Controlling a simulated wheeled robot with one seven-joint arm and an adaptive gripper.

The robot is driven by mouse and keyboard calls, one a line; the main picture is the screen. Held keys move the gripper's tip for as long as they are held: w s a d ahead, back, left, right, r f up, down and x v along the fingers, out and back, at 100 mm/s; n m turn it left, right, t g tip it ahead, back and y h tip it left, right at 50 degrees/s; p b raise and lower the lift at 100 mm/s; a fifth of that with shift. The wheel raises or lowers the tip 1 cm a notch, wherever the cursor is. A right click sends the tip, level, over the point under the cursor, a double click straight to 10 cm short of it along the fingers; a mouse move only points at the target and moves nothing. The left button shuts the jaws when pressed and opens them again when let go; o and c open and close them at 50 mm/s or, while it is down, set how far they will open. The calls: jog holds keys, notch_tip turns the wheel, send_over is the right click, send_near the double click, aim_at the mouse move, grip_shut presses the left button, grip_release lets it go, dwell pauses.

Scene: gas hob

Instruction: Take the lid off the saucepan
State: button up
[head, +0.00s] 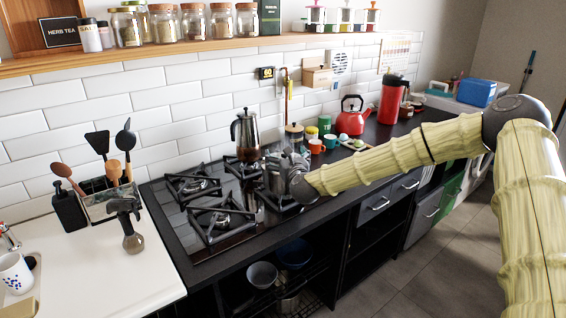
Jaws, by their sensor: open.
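A metal saucepan (273,181) stands on the front right part of the hob (213,243), mostly hidden behind my gripper. My gripper (282,165) is at the end of the yellowish arm coming from the right, over the saucepan's upper right side. Its grey fingers overlap the place of the lid, so the lid and its knob cannot be made out clearly. The jaws are open, and I cannot tell whether they touch the lid.
A jar (294,134), cups and a red kettle (351,118) stand behind and to the right. A utensil holder (112,200) stands left. The left worktop (95,275) has free room.

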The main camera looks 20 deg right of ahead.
jog(key=shift+w, duration=0.25)
jog(key=shift+c, duration=0.2)
jog(key=shift+f, duration=0.1)
grip_shut()
